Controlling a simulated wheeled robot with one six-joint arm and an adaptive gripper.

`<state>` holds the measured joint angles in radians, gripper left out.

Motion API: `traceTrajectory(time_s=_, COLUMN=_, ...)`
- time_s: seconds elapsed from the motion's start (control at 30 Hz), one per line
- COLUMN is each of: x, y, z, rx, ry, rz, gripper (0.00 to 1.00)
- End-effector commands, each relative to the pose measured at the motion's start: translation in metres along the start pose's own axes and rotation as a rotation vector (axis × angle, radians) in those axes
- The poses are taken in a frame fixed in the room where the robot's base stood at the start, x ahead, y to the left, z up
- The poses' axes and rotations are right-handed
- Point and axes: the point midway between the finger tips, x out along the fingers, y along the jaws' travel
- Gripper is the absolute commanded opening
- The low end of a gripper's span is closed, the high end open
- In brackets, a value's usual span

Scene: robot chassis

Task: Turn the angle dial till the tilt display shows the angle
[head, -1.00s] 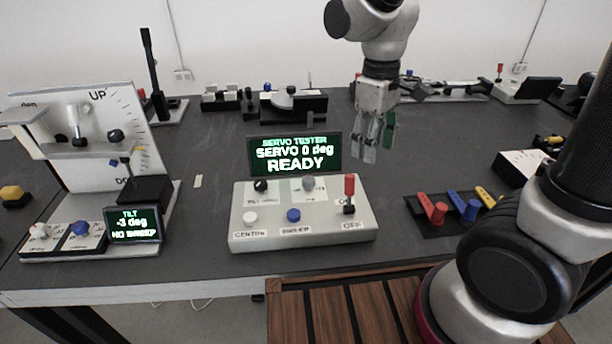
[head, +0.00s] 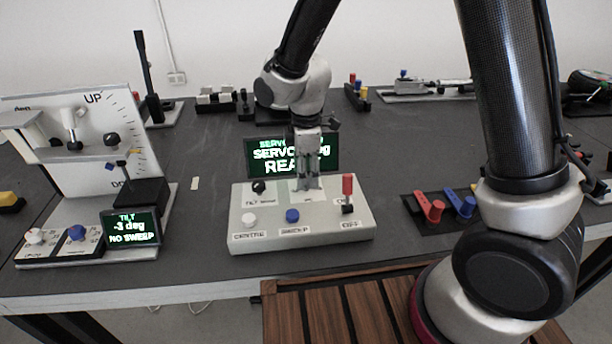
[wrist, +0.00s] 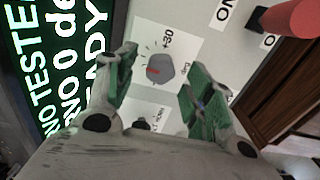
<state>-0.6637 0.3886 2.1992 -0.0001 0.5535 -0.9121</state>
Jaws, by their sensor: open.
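The angle dial (wrist: 158,70) is a grey knob with a red pointer mark on a white scale labelled +30 and deg, in the wrist view. In the head view my gripper hides it. My gripper (head: 307,184) points down over the servo tester box (head: 350,222); its green-padded fingers (wrist: 157,87) are open, one on either side of the dial in the wrist view. I cannot tell whether they touch it. The tilt display (head: 131,228) at the left reads TILT -3 deg, NO SWEEP. The tester screen (head: 262,155) reads SERVO 0 deg, READY, partly covered by my gripper.
The tilt rig (head: 95,145) stands at the left. Coloured levers (head: 430,207) lie at the right.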

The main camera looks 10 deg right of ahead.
Motion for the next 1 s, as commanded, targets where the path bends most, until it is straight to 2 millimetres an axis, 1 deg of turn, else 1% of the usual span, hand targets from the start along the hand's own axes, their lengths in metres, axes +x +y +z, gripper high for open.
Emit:
traceTrajectory(time_s=0.03, x=0.0058, y=-0.0004, z=0.0004, rx=0.0, ry=-0.002, rz=-0.002, gripper=0.53)
traceTrajectory(time_s=0.13, x=0.0124, y=-0.0002, z=0.0002, rx=0.001, ry=-0.001, rz=-0.001, gripper=0.53)
traceTrajectory(time_s=0.4, x=0.0142, y=-0.0002, z=0.0002, rx=0.001, ry=0.0, rz=0.0, gripper=0.53)
traceTrajectory(time_s=0.47, x=0.0141, y=-0.0002, z=0.0002, rx=0.001, ry=0.0, rz=0.0, gripper=0.44)
traceTrajectory(time_s=0.5, x=0.0141, y=-0.0002, z=0.0003, rx=0.001, ry=0.0, rz=0.0, gripper=0.36)
traceTrajectory(time_s=0.67, x=0.014, y=-0.0002, z=0.0003, rx=0.001, ry=0.0, rz=0.0, gripper=0.07)
traceTrajectory(time_s=1.0, x=0.0138, y=-0.0001, z=0.0002, rx=0.033, ry=0.0, rz=0.0, gripper=0.06)
